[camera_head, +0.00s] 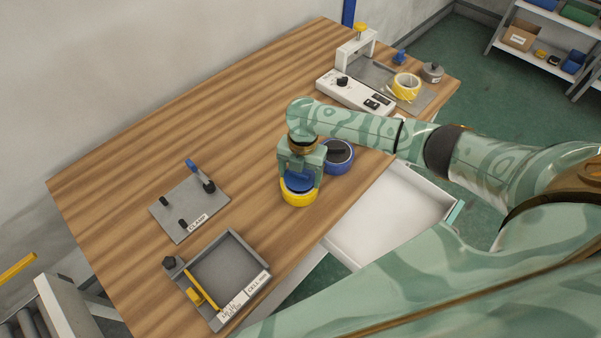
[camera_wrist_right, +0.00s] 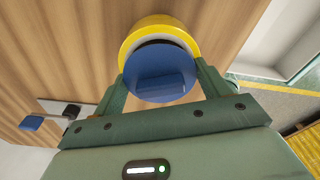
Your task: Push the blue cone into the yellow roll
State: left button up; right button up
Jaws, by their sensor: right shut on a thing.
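The yellow roll (camera_head: 299,199) rests on the wooden table near its front edge; it also shows in the right wrist view (camera_wrist_right: 150,27). The blue cone (camera_head: 298,183) is at the roll's mouth, with its broad round face toward my right wrist camera (camera_wrist_right: 160,78). My right gripper (camera_head: 300,180) points down over the roll and is shut on the cone, one finger on each side. A pale inner rim and a dark gap show between cone and roll along one side. How deep the cone sits is hidden. My left gripper is in neither view.
A blue roll (camera_head: 345,167) stands close behind and right of the yellow roll. An open white drawer (camera_head: 390,215) is at the table's front right. A grey clamp plate (camera_head: 178,217) and a grey tray (camera_head: 263,256) lie to the left. A white device (camera_head: 345,91) stands at the back.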

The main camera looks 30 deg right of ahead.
jog(key=shift+s+a+f, duration=0.15)
jog(key=shift+s+f, duration=0.4)
jog(key=shift+f, duration=0.2)
jog(key=o, duration=0.9)
jog(key=shift+c, duration=0.2)
jog(key=shift+o, duration=0.9)
jog(key=shift+w+a+f, duration=0.15)
jog(key=shift+w, duration=0.1)
jog(key=r+p, duration=0.2)
jog(key=shift+w+d+r, duration=0.15)
jog(key=shift+d+r, duration=0.15)
notch_tip(320, 180, up, 5)
jog(key=p, duration=0.5)
jog(key=shift+w, duration=0.15)
